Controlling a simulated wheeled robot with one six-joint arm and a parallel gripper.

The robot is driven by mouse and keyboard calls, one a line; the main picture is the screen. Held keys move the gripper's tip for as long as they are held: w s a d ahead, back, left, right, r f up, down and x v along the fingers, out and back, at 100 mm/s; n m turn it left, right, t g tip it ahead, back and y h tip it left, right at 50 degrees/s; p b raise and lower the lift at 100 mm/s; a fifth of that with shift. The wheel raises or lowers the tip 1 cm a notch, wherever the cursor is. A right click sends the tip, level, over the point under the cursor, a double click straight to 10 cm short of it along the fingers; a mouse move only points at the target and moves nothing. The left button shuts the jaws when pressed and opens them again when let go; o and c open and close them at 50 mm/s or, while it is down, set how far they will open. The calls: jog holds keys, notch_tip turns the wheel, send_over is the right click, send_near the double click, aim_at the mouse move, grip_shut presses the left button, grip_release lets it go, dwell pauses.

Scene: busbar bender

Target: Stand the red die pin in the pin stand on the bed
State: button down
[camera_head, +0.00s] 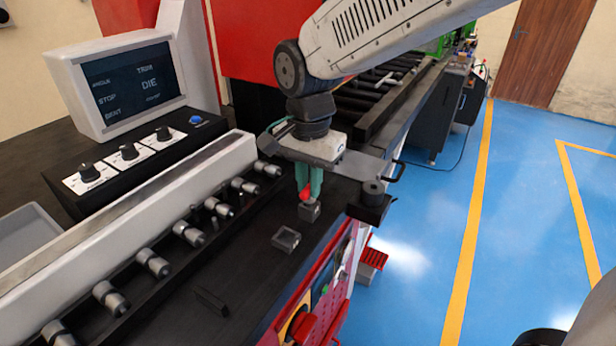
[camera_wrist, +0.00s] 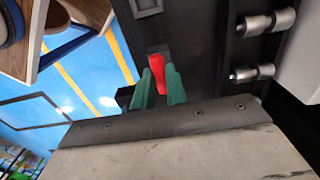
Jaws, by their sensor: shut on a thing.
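The red die pin (camera_head: 305,194) is between the green fingertips of my gripper (camera_head: 309,186), which is shut on it. In the wrist view the red pin (camera_wrist: 156,66) shows between the two green fingers (camera_wrist: 160,80). A small grey block (camera_head: 310,211) is directly below the pin on the dark bed; I cannot tell whether the pin is seated in it or just above it. A second grey square block with a recess in its top (camera_head: 286,240) lies on the bed nearer the camera. I cannot tell for sure which block is the pin stand. The pin's lower end is hidden.
A row of metal rollers (camera_head: 189,234) runs along the bed's left side. A console with a screen (camera_head: 125,82) and knobs stands behind it. A small dark bar (camera_head: 211,302) lies on the bed. The bed's right edge, with a dark bracket (camera_head: 371,207), is close to my gripper.

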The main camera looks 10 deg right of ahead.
jog(key=shift+f, duration=0.2)
jog(key=c, duration=1.3)
grip_release()
jog(key=shift+c, duration=0.2)
notch_tip(320, 180, up, 8)
jog(key=shift+f, duration=0.15)
